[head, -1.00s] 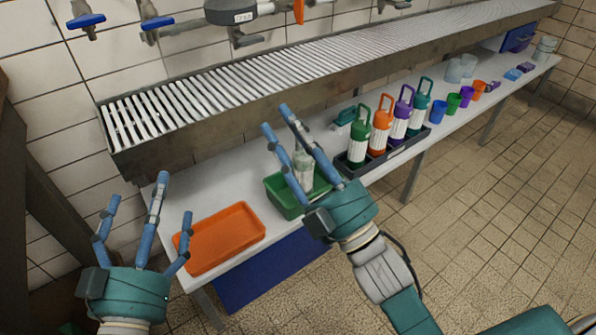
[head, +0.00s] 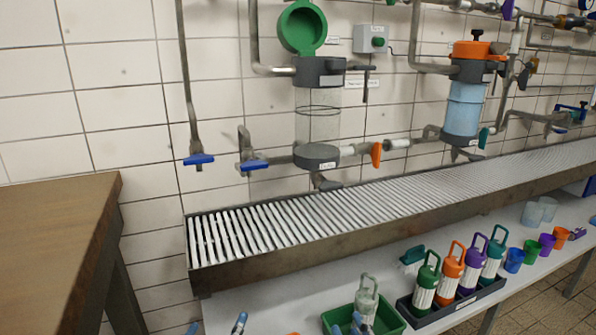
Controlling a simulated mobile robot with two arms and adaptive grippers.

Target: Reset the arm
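Only blue fingertips of my grippers show at the bottom edge. My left gripper (head: 215,328) has two fingertips well apart with nothing seen between them; its palm is out of frame. My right gripper (head: 348,327) shows fingertips in front of the green bin (head: 391,326); its palm is cut off, so its opening is unclear. A pale bottle with a looped handle (head: 366,300) stands in the bin behind these fingertips. I cannot tell whether they touch the bin or bottle.
A slatted metal drain shelf (head: 330,222) runs above the white bench (head: 250,304). Handled bottles (head: 450,273) stand in a dark tray (head: 462,303), with coloured cups to the right. Pipes, valves and a clear filter housing (head: 317,112) are on the wall. A wooden table (head: 60,225) stands left.

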